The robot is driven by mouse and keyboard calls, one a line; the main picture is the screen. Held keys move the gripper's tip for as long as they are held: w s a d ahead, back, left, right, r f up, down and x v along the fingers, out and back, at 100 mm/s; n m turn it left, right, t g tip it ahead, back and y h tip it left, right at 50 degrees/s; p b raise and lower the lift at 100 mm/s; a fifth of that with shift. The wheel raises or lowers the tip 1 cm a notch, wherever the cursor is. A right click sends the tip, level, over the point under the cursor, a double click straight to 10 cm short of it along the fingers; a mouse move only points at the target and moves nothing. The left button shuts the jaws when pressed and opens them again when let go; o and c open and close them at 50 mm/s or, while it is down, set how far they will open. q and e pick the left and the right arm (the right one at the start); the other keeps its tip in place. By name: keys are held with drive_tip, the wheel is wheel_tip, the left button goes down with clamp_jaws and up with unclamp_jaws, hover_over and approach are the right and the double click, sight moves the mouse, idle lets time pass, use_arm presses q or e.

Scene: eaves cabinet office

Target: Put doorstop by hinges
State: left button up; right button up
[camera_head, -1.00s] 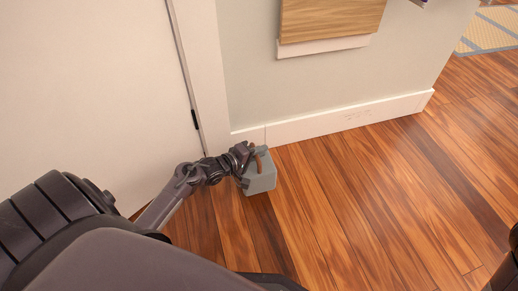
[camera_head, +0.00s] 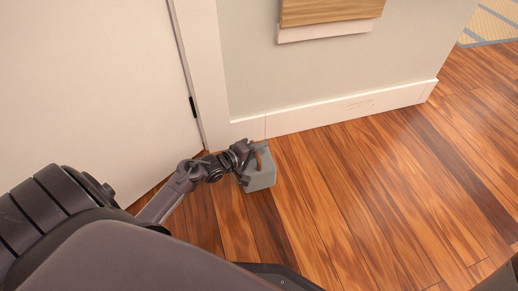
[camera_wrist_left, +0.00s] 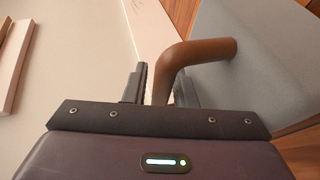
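The doorstop (camera_head: 262,179) is a grey block with a brown bent handle, seen at the centre of the head view near the wall corner. My left gripper (camera_head: 247,158) reaches it from the left. In the left wrist view the handle (camera_wrist_left: 190,52) runs between the two dark fingers (camera_wrist_left: 160,85), which are closed around it. The grey block (camera_wrist_left: 260,50) fills the upper right there. Whether its underside touches the floor is unclear. A black hinge (camera_head: 193,107) shows on the edge of the white door (camera_head: 90,90), up and left of the doorstop. My right gripper is not visible.
A white baseboard (camera_head: 340,109) runs along the wall right behind the doorstop. A wooden panel (camera_head: 330,11) is on the wall above. The wood floor (camera_head: 370,190) to the right is clear, with a mat (camera_head: 490,22) at the far right.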

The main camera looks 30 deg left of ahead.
use_arm(q)
drive_tip(key=shift+o, duration=1)
